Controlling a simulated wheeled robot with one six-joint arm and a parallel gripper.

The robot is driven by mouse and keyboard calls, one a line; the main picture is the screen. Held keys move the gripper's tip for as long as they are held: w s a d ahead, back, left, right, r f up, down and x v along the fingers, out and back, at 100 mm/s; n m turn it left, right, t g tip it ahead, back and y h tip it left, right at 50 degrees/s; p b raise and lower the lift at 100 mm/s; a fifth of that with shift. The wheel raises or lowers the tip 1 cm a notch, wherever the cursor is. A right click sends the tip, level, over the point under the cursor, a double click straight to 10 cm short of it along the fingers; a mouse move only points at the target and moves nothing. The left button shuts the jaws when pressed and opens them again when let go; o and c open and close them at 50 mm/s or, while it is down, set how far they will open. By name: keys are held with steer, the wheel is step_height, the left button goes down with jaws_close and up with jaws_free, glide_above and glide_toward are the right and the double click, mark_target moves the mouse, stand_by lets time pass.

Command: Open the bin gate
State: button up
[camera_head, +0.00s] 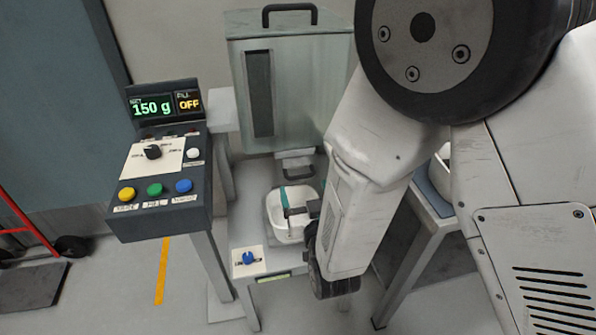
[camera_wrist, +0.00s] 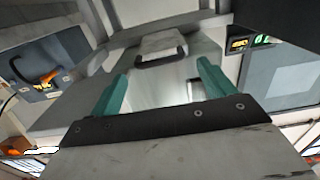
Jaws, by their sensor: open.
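My gripper (camera_head: 298,190) is just below and in front of the gate handle, partly hidden by my arm. In the wrist view my gripper (camera_wrist: 161,72) has its two teal fingers spread apart, with nothing between them.
A white tub (camera_head: 284,232) sits under the outlet, below my gripper. A control panel (camera_head: 165,180) with a display reading 150 g and OFF stands at the left. A blue knob (camera_head: 248,258) is on the stand's front. My arm covers much of the right side.

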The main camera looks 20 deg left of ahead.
mark_target(301, 178)
steer(key=x, duration=0.7)
steer(key=shift+w+a+r, duration=0.1)
steer(key=shift+w, duration=0.2)
steer(key=c, duration=1.1)
steer(key=v, duration=0.5)
steer(key=shift+a, duration=0.1)
steer(key=o, duration=1.1)
steer(key=shift+s+a, duration=0.1)
